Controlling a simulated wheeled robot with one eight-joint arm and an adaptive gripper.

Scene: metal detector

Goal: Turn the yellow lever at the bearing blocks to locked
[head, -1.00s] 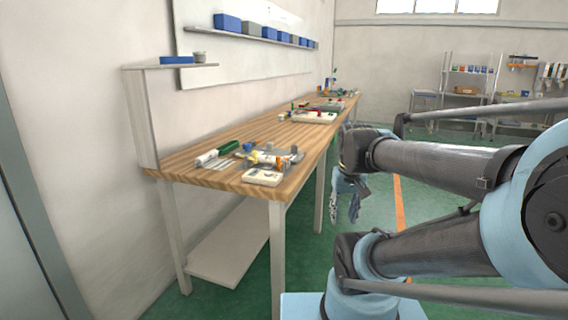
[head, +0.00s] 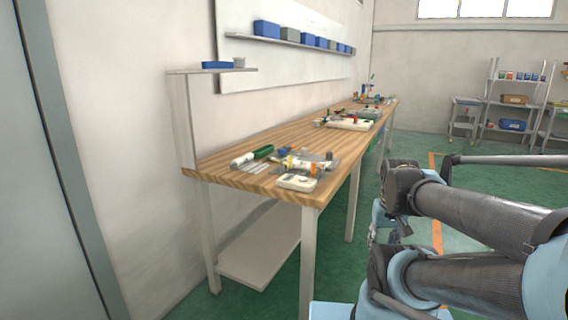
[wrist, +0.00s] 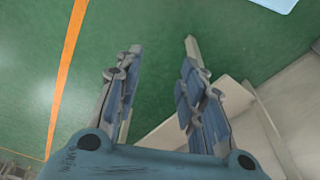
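A cluster of small parts (head: 308,165) lies on the near end of the wooden workbench (head: 235,182), with orange-yellow bits (head: 289,161) among metal pieces. I cannot make out which bit is the yellow lever, how it is turned, or the bearing blocks' shape. My gripper (wrist: 162,45) is open and empty in the wrist view, its two fingers well apart over the green floor. In the head view my arm is right of the bench, with the gripper low and mostly hidden.
More parts (head: 348,122) lie farther along. A lower shelf (head: 258,262) and bench legs stand below. Green floor (head: 470,178) is open to the right.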

